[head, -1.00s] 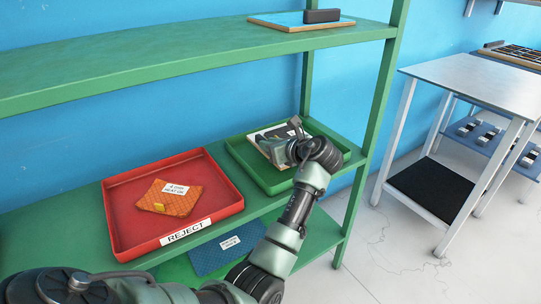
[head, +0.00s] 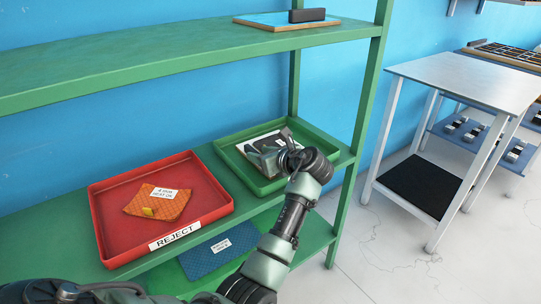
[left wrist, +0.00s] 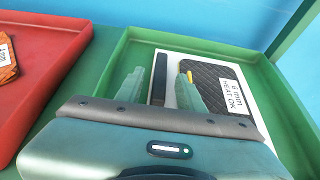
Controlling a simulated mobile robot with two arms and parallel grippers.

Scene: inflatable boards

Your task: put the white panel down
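The white panel (left wrist: 207,65) lies in the green tray (left wrist: 118,62) on the middle shelf. On it are a black quilted pad (left wrist: 212,80) with a "6 mm HEAT OK" label and an upright dark bar (left wrist: 159,75). In the head view the panel (head: 249,148) is partly hidden by my left gripper (head: 265,156). In the left wrist view the left gripper's fingers (left wrist: 160,88) stand apart on either side of the bar, with a gap showing at each side. My right gripper is not in view.
A red REJECT tray (head: 105,215) holding an orange pad (head: 158,203) stands left of the green tray. A green shelf (head: 180,65) is above, its post (head: 365,110) to the right. A blue pad (head: 218,250) lies below. A white table (head: 465,78) stands at right.

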